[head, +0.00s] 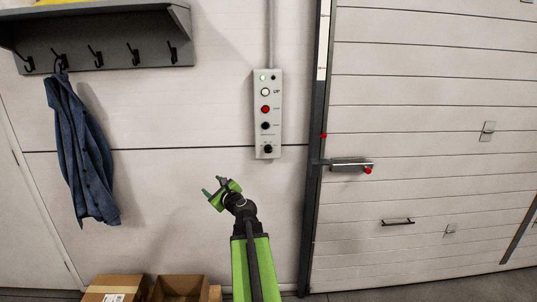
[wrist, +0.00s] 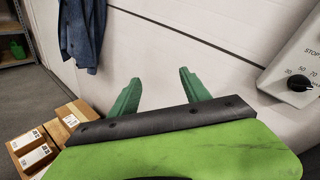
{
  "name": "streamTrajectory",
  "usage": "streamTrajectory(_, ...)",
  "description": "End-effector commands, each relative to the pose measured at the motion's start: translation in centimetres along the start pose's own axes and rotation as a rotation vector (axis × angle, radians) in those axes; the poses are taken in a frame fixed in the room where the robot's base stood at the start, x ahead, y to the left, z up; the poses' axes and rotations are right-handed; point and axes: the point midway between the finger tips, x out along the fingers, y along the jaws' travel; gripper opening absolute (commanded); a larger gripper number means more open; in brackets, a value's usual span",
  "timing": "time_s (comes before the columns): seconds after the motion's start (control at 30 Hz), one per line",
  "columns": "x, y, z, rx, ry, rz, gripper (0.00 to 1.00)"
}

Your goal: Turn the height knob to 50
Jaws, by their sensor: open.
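A grey control panel (head: 267,114) is mounted on the white wall left of the door track. It carries a white button, a red button and black controls in a column. The lowest black knob (head: 268,149) also shows at the right edge of the wrist view (wrist: 301,83), with numbers such as 30, 50 and 70 around it. My gripper (head: 214,187) is open and empty, below and left of the panel, apart from it. Its two green fingers (wrist: 160,92) point at bare wall in the wrist view. The exact knob setting is too small to read surely.
A blue jacket (head: 81,150) hangs from a hook rack (head: 105,45) at the left. Cardboard boxes (head: 115,288) stand on the floor below. A large door (head: 430,200) with a red-tipped latch (head: 349,164) is at the right. The wall around my gripper is clear.

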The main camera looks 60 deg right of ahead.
Motion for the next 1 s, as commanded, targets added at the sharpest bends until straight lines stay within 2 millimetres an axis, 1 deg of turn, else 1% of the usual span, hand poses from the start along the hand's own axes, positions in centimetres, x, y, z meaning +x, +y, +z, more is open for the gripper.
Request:
streamTrajectory(0.03, -1.6, -5.7, -1.9, 0.159, 0.002, -0.127, 0.55)
streamTrajectory(0.1, -4.0, -11.9, -4.2, 0.368, -0.015, -0.282, 0.55)
streamTrajectory(0.2, -7.2, -17.6, -6.8, 0.574, -0.047, -0.435, 0.55)
streamTrajectory(0.23, -7.9, -18.7, -7.3, 0.616, -0.056, -0.467, 0.55)
streamTrajectory(0.3, -9.1, -20.3, -8.2, 0.679, -0.07, -0.514, 0.55)
streamTrajectory(0.4, -9.6, -21.0, -8.6, 0.711, -0.078, -0.535, 0.55)
streamTrajectory(0.47, -9.4, -21.0, -8.6, 0.711, -0.078, -0.535, 0.55)
streamTrajectory(0.57, -8.6, -21.5, -8.7, 0.709, -0.078, -0.534, 0.55)
streamTrajectory(0.67, -7.0, -22.4, -8.9, 0.708, -0.077, -0.533, 0.55)
streamTrajectory(1.0, 0.6, -26.7, -9.8, 0.706, -0.077, -0.531, 0.55)
